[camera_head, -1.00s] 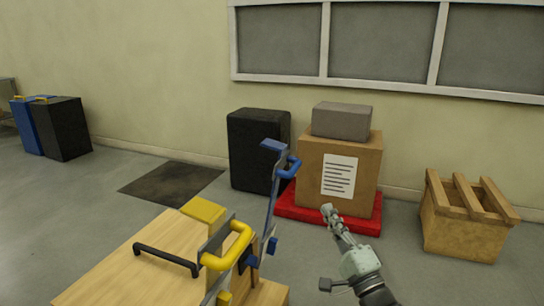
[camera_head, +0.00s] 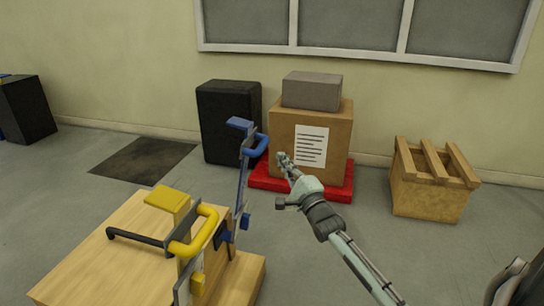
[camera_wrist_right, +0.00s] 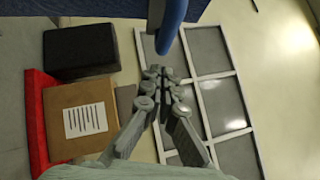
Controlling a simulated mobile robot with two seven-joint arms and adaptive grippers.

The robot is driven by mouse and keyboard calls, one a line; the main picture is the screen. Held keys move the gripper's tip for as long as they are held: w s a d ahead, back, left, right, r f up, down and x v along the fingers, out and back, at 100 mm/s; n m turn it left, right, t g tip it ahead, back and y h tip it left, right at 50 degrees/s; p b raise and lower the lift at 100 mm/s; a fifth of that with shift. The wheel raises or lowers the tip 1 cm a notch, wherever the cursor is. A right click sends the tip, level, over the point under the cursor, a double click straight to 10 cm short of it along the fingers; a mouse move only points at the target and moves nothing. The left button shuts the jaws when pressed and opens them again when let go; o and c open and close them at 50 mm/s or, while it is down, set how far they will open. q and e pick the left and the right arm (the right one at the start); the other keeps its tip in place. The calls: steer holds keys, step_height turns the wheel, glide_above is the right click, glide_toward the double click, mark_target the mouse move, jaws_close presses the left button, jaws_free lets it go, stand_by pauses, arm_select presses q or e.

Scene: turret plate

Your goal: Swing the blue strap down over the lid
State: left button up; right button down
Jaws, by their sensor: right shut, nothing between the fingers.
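The blue strap (camera_head: 242,178) stands upright at the right side of the wooden box, with its blue handle (camera_head: 262,146) on its right side near the top. My left gripper is not in view.
A yellow strap with a yellow handle (camera_head: 207,232) is at the box's near side. Behind stand a black case (camera_head: 228,122) and a cardboard box (camera_head: 285,132) on a red base, topped by a grey block. A wooden crate (camera_head: 430,195) stands right. Floor between is clear.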

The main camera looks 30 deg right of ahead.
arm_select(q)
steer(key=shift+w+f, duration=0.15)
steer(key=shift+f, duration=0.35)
arm_select(e)
steer(key=shift+w+a+r, duration=0.3)
steer(key=shift+w+a, duration=0.25)
steer(key=shift+a, duration=0.05)
steer(key=shift+w+a+r, duration=0.25)
steer(key=shift+w+a, duration=0.3)
